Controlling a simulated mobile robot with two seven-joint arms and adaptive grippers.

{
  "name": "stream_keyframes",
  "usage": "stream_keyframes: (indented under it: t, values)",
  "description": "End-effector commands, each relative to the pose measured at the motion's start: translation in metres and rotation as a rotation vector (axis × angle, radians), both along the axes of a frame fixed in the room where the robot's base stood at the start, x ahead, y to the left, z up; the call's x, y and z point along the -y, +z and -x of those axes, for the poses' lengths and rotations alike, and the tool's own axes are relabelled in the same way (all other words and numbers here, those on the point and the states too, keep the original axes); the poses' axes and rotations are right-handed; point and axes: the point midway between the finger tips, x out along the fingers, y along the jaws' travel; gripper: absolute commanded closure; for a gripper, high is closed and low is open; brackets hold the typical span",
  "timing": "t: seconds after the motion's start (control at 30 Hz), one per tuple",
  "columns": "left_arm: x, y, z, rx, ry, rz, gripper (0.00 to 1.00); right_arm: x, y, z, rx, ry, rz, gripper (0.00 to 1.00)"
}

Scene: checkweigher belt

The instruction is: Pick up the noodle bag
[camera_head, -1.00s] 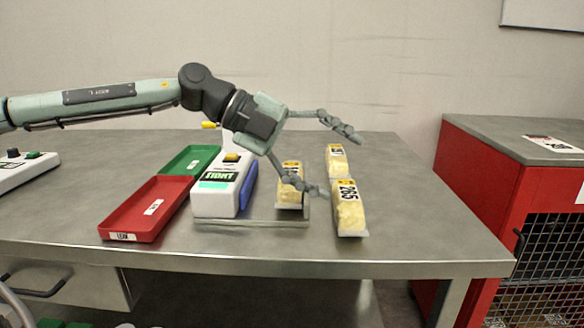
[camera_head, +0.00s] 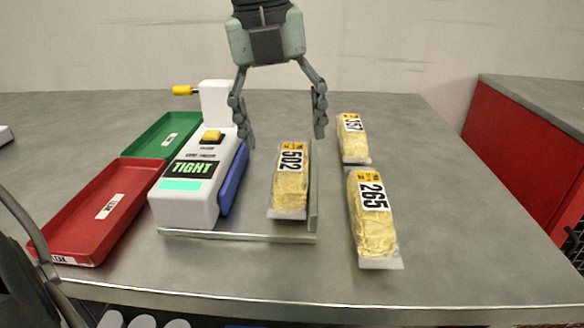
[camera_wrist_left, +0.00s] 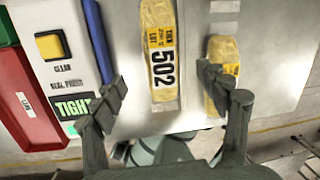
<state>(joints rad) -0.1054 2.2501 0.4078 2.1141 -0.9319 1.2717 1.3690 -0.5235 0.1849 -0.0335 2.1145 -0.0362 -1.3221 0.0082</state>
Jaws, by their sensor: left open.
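Three yellow noodle bags show in the head view. The one marked 502 (camera_head: 291,190) lies on the tester's metal plate and also shows in the left wrist view (camera_wrist_left: 160,45). Bag 265 (camera_head: 374,225) lies on the table to its right, with bag 157 (camera_head: 352,140) behind it. My left gripper (camera_head: 285,138) is open and empty, pointing down over the far end of bag 502. In the left wrist view, bag 502 lies between the spread fingers (camera_wrist_left: 163,82), and the right finger partly covers another bag (camera_wrist_left: 223,55). My right gripper is not in view.
A white tester (camera_head: 190,190) reading TIGHT stands left of bag 502, with a blue panel (camera_head: 233,180) on its side. A red tray (camera_head: 75,225) and a green tray (camera_head: 160,133) lie further left. The table right of the bags is clear.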

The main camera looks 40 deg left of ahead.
Motion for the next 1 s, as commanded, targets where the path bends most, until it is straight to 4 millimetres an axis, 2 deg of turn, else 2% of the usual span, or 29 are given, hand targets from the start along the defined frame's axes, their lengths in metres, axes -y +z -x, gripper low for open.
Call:
stream_keyframes:
  t: [0.17, 0.33, 0.63, 1.0]
  values:
    - [0.000, -0.024, -0.006, -0.005, -0.001, 0.003, 0.26, 0.000, 0.002, -0.002, 0.011, 0.002, -0.002, 0.58]
    - [0.001, -0.047, -0.011, -0.002, -0.001, 0.003, 0.26, 0.001, -0.012, 0.000, -0.004, 0.001, -0.003, 0.58]
    - [0.001, -0.051, -0.012, 0.002, -0.001, 0.004, 0.26, -0.005, -0.012, -0.002, 0.002, -0.002, -0.015, 0.58]
    - [0.001, -0.051, -0.012, 0.002, -0.001, 0.004, 0.72, -0.006, -0.010, -0.004, 0.005, -0.003, -0.018, 0.58]
